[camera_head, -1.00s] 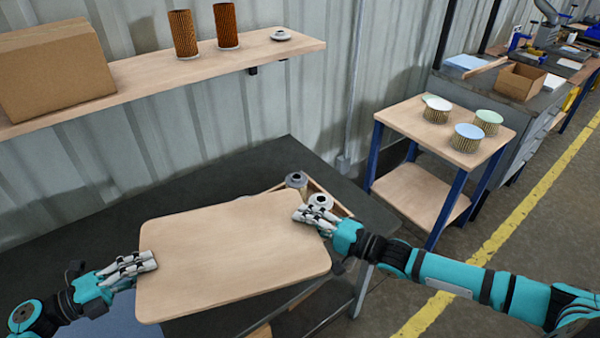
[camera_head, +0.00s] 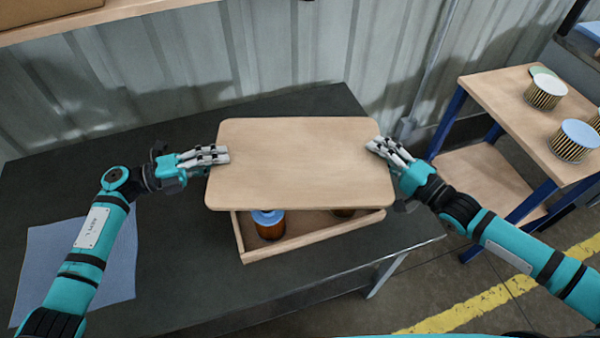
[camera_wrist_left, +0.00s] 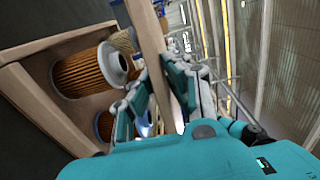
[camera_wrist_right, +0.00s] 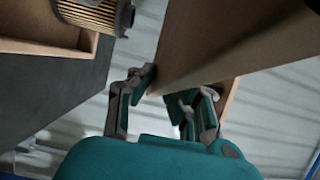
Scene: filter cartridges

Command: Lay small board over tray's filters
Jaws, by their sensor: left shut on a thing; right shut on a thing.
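The small board (camera_head: 300,160) is a pale wooden panel with rounded corners, held roughly level between my two grippers in the head view. My left gripper (camera_head: 218,155) is shut on its left edge and my right gripper (camera_head: 382,147) is shut on its right edge. The board's edge also shows between the fingers in the left wrist view (camera_wrist_left: 150,50) and in the right wrist view (camera_wrist_right: 215,45). The wooden tray (camera_head: 310,238) lies below, largely hidden by the board. A blue-topped filter (camera_head: 270,224) shows at its front; another is partly hidden. Orange pleated filters (camera_wrist_left: 88,72) show in the left wrist view.
The tray stands on a dark table (camera_head: 180,250) with a blue mat (camera_head: 75,255) at the left. A wooden cart (camera_head: 510,110) with several filters stands at the right, apart from the table. A shelf (camera_head: 90,18) runs along the wall above.

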